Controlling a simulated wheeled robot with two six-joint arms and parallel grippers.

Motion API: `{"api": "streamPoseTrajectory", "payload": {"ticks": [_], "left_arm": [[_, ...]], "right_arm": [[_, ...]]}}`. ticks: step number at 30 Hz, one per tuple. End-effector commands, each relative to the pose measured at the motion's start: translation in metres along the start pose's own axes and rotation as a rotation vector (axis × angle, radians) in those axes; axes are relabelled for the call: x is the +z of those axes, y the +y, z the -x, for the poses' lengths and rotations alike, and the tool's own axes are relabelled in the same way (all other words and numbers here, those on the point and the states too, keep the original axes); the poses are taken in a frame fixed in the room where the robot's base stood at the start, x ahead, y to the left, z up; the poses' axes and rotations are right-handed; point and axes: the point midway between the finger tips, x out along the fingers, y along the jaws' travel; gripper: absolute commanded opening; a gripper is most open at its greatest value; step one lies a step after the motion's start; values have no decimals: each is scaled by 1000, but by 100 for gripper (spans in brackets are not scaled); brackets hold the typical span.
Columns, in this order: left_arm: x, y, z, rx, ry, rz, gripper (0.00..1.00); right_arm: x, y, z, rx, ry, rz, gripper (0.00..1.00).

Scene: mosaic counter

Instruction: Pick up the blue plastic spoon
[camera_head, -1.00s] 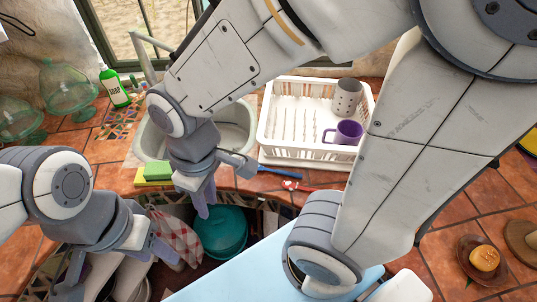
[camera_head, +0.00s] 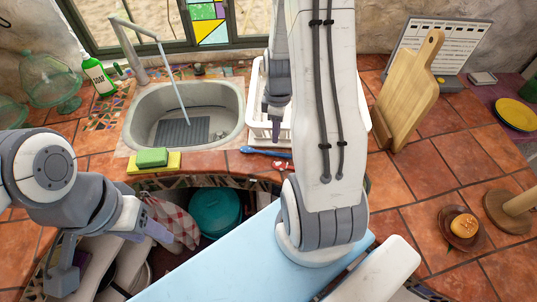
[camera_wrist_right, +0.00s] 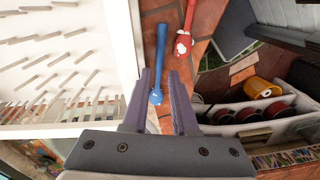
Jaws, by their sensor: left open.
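The blue plastic spoon (camera_head: 265,151) lies on the counter's front edge, by the white dish rack. In the right wrist view the blue spoon (camera_wrist_right: 162,42) runs lengthwise, its lower end showing between the fingers. My right gripper (camera_wrist_right: 160,74) is open, with a finger on either side of the spoon's line; I cannot tell whether either touches it. My left gripper (camera_head: 110,258) is open and empty at the lower left, away from the spoon.
A red spoon (camera_head: 283,166) with white spots lies close beside the blue one. The white dish rack (camera_head: 260,129) stands behind them, partly hidden by my right arm. A sink (camera_head: 140,116) and green-yellow sponge (camera_head: 152,158) are left. A cutting board (camera_head: 408,92) stands right.

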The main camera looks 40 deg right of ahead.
Motion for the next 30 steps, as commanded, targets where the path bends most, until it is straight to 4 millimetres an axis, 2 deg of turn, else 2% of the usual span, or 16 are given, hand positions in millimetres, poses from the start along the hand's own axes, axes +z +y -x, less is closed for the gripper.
{"api": "streamPoseTrajectory", "payload": {"ticks": [1,3,11,21,30], "left_arm": [[1,-1,-14,0,0,0,51],[1,-2,-22,0,0,0,51],[2,-2,-33,0,0,-1,51],[4,-5,-71,0,0,-3,51],[4,-5,-71,0,0,-3,51]], "right_arm": [[0,0,-16,-1,0,0,26],[0,0,-25,-1,0,0,26],[0,0,-37,0,0,-1,26],[0,-1,-81,-1,0,-1,26],[0,-1,-81,0,0,-1,26]]}}
